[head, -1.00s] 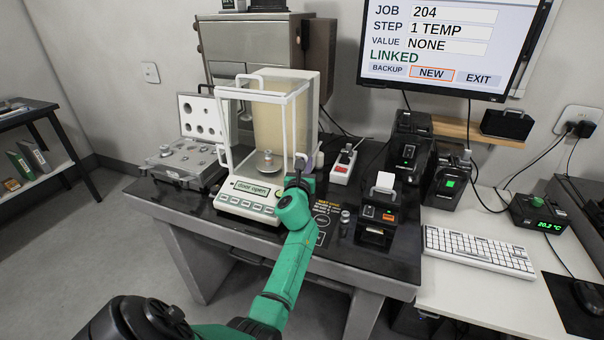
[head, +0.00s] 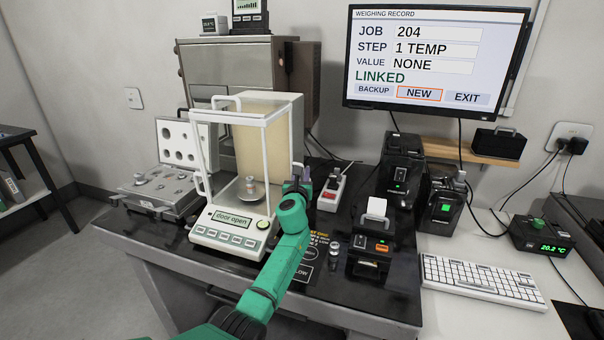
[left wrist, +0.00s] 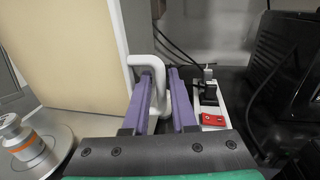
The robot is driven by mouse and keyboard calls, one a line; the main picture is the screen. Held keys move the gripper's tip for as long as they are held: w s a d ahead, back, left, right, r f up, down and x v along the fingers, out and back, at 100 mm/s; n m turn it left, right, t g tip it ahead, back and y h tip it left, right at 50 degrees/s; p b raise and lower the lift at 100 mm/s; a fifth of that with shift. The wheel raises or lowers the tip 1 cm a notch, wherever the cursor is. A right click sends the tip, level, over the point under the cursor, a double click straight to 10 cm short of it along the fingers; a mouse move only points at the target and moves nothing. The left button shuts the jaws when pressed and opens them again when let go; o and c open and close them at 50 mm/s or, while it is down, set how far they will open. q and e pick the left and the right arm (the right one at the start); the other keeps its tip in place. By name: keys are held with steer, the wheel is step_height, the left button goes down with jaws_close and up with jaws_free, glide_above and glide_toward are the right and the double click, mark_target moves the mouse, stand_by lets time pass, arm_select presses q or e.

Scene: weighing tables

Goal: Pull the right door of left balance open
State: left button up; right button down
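The left balance (head: 232,226) stands on the dark table, with a white-framed draft shield and "door open" on its display. A small weight (head: 250,185) sits on its pan; it also shows in the left wrist view (left wrist: 18,135). My left gripper (head: 298,186) is at the balance's right side. The handle joins a white upright edge (left wrist: 117,60). My right gripper is not in view.
An open case of weights (head: 160,190) stands left of the balance. A power strip (head: 331,193), a small printer (head: 372,240) and a loose weight (head: 335,250) are to the right. A steel cabinet (head: 232,65) stands behind. A keyboard (head: 480,283) lies on the right table.

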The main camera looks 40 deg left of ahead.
arm_select(q)
steer(key=shift+w+a, duration=0.1)
steer(key=p+v, duration=0.3)
steer(key=v, duration=1.1)
steer(key=shift+s, duration=0.3)
steer(key=shift+f, duration=0.1)
